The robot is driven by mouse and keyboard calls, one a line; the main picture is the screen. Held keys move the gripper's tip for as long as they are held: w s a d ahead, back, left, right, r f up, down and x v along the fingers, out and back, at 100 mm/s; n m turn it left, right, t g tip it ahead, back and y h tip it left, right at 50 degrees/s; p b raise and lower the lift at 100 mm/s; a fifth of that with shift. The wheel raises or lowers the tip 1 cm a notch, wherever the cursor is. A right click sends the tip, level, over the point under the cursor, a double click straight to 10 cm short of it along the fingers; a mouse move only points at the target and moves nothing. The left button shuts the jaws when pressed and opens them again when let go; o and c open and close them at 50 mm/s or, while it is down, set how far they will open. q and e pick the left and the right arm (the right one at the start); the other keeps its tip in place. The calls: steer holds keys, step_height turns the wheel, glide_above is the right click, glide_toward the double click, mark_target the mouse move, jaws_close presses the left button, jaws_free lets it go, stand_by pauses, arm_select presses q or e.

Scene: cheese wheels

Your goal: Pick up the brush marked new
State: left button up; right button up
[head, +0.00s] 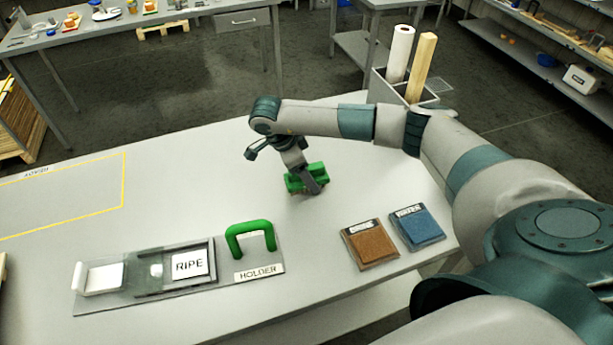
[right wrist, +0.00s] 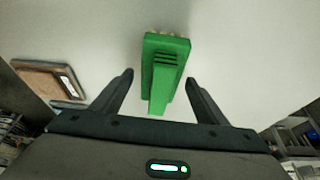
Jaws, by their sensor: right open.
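A green brush (head: 306,177) lies on the white table in the head view. In the right wrist view the brush (right wrist: 162,72) has a green body with pale bristles showing at its far edge. My right gripper (head: 314,182) is over the brush. In the right wrist view my right gripper (right wrist: 158,84) is open, with one finger on each side of the brush's green handle and a gap to each. I cannot read any marking on the brush. My left gripper is in neither view.
A holder board (head: 210,288) with a RIPE card and a green arch (head: 250,236) stands at the front. A brown pad (head: 368,247) and a blue pad (head: 416,226) lie at the right.

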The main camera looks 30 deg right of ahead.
mark_target(311, 168)
steer(key=c, duration=1.3)
steer(key=shift+o, duration=0.2)
steer(key=shift+r, duration=0.1)
steer(key=shift+w+r+b, duration=0.1)
steer(key=shift+r+b, duration=0.35)
steer(key=shift+r, duration=0.05)
steer(key=r+b, duration=0.2)
steer(key=r, duration=0.1)
steer(key=shift+s, duration=0.35)
steer(key=s+r+b, duration=0.2)
steer(key=s+r, duration=0.5)
steer(key=s, duration=0.4)
steer(key=shift+d, duration=0.25)
